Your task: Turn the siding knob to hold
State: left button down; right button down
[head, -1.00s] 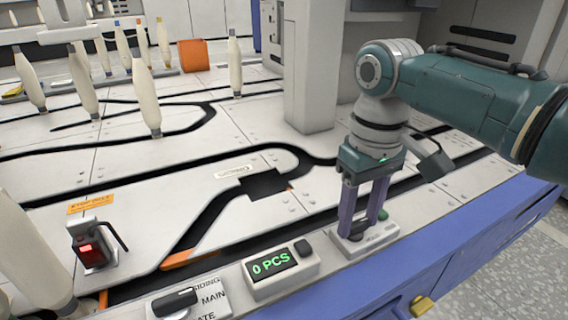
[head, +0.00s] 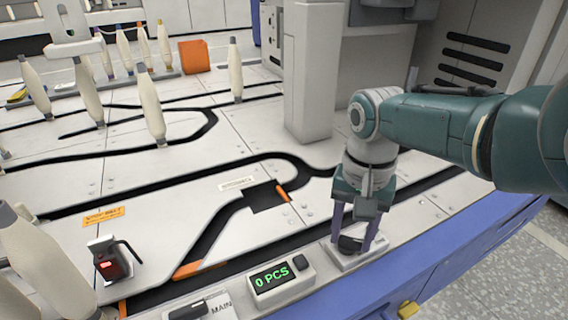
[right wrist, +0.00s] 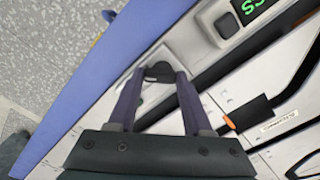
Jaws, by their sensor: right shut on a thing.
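A dark knob (head: 349,244) sits on a light plate (head: 374,252) at the table's front edge, right of the counter. My right gripper (head: 354,238) points down, with its purple fingers closed on this knob. The right wrist view shows the dark knob (right wrist: 160,71) between the fingertips of the same gripper (right wrist: 158,76). The plate's lettering is mostly covered and unreadable, so I cannot read the knob's setting. A second dark knob (head: 187,312), beside a label reading MAIN, is cut off at the bottom edge. My left gripper is not in view.
A counter (head: 279,278) reads 0 PCS. An orange bar (head: 282,193) lies by a dark square in the track. Several pale bobbins, such as one at the centre left (head: 151,105), stand on the table. A grey post (head: 312,75) rises behind my right gripper.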

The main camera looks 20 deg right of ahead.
jog(key=m, duration=0.2)
jog(key=shift+m, duration=0.4)
jog(key=m, duration=0.3)
jog(key=shift+m+p, duration=0.3)
jog(key=shift+m, duration=0.1)
jog(key=shift+f+m, duration=0.1)
jog(key=shift+m, duration=0.7)
jog(key=shift+c, duration=1.6)
grip_release()
